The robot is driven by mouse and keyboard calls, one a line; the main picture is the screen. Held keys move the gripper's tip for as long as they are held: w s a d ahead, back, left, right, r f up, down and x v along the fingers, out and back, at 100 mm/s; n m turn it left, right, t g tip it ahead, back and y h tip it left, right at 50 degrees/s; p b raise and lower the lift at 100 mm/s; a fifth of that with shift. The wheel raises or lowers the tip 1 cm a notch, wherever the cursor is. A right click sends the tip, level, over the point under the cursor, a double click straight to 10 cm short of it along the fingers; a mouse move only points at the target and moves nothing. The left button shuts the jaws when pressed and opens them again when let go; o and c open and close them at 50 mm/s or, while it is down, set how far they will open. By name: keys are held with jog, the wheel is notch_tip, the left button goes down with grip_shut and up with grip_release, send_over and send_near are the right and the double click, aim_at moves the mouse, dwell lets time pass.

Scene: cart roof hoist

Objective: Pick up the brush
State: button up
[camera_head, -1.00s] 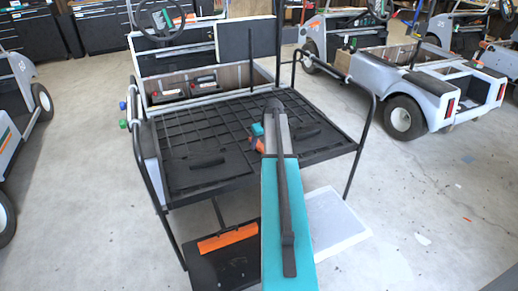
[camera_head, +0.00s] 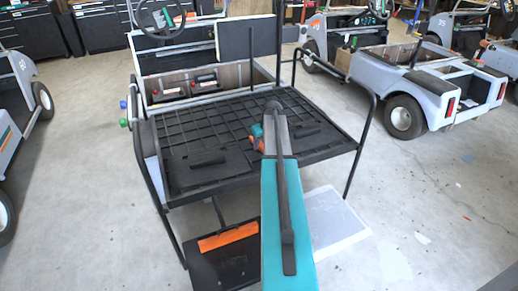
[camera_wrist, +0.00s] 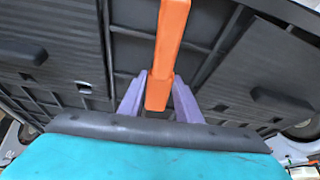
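The brush appears to be the long orange bar (camera_wrist: 170,35) in the wrist view. It runs from the top edge down to an end between my purple fingers. My gripper (camera_wrist: 161,78) has one finger on each side of it. The fingertips are very close to its sides, but I cannot tell whether they touch or grip. No bristles are visible. In the head view, a small orange piece (camera_head: 258,145) beside my arm, over the black deck, may be the same brush. My arm hides most of the gripper there.
The black grid deck (camera_head: 185,120) of a cart lies below my gripper, carrying two dark panels with raised handles (camera_head: 208,159). Black tube rails (camera_head: 358,130) rise at its sides. An orange bar (camera_head: 228,238) lies on a low black plate. Other carts (camera_head: 425,95) stand around.

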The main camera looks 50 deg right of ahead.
aim_at(261, 146)
jog(key=shift+c, duration=0.9)
jog(key=shift+r, duration=0.1)
jog(key=shift+r+b, duration=0.45)
jog(key=shift+r, duration=1.1)
jog(key=shift+s+a+r, duration=0.15)
jog(key=shift+s+a, duration=0.05)
jog(key=shift+s, duration=0.1)
jog(key=s+a+b, duration=0.1)
jog(key=s+a, duration=0.3)
jog(key=s, duration=0.2)
jog(key=s+a+r+b, duration=0.1)
jog(key=s+a, duration=0.2)
jog(key=s, duration=0.4)
jog(key=shift+a+r, duration=0.25)
jog(key=shift+a, duration=0.1)
jog(key=shift+s, duration=0.1)
